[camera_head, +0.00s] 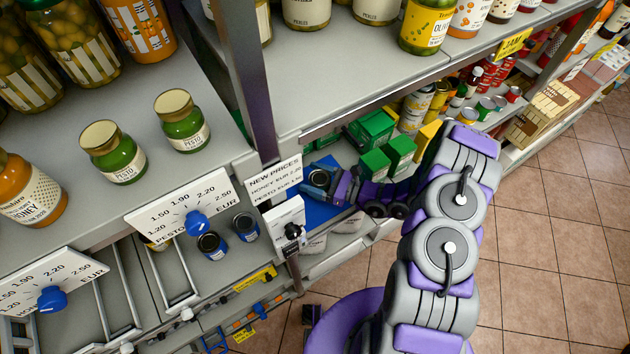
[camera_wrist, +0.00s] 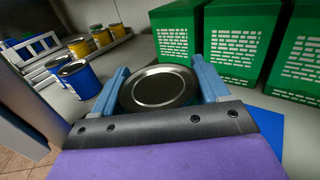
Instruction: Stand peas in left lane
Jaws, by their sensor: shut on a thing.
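My gripper (camera_head: 330,184) reaches into the lower shelf bay and is shut on a metal can (camera_head: 318,178). In the wrist view the can's round grey lid (camera_wrist: 159,87) faces the camera between the two blue fingers of my gripper (camera_wrist: 160,82). Its label is hidden, so I cannot read whether it is the peas. The can is over or on a blue mat (camera_head: 312,212); I cannot tell if it touches. Left of the post, wire dividers (camera_head: 177,266) mark lanes on the lower shelf. Two blue cans (camera_head: 212,245) (camera_head: 246,227) stand there, right of the dividers.
Green boxes (camera_head: 374,128) stand close behind the can, also in the wrist view (camera_wrist: 238,40). A shelf post (camera_head: 250,80), a price sign (camera_head: 275,178) and a white box with a dark knob (camera_head: 287,222) separate the bays. Pesto jars (camera_head: 112,152) stand on the shelf above.

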